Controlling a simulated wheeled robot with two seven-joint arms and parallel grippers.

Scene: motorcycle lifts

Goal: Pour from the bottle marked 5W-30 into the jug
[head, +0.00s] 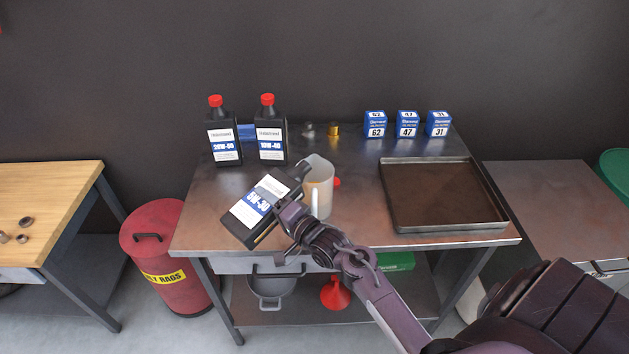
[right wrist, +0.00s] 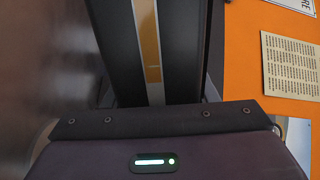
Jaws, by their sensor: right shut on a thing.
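The black bottle marked 5W-30 (head: 259,208) is tilted steeply, its neck end up and to the right at the jug's rim. My right gripper (head: 287,214) is shut on it. In the right wrist view the bottle (right wrist: 124,50) fills the space ahead of the gripper, with an amber strip down its side. The pale translucent jug (head: 319,192) stands on the metal table, just right of the bottle, with a tan tint inside. The bottle's mouth is hard to make out, and I cannot tell whether oil is flowing. My left gripper is not in view.
Bottles marked 20W-50 (head: 223,146) and 10W-40 (head: 270,142) stand behind. A small red thing (head: 337,182) lies beside the jug. A brown-bottomed tray (head: 440,229) is at right, blue boxes (head: 407,125) behind it. A red rag bin (head: 155,230) stands left of the table.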

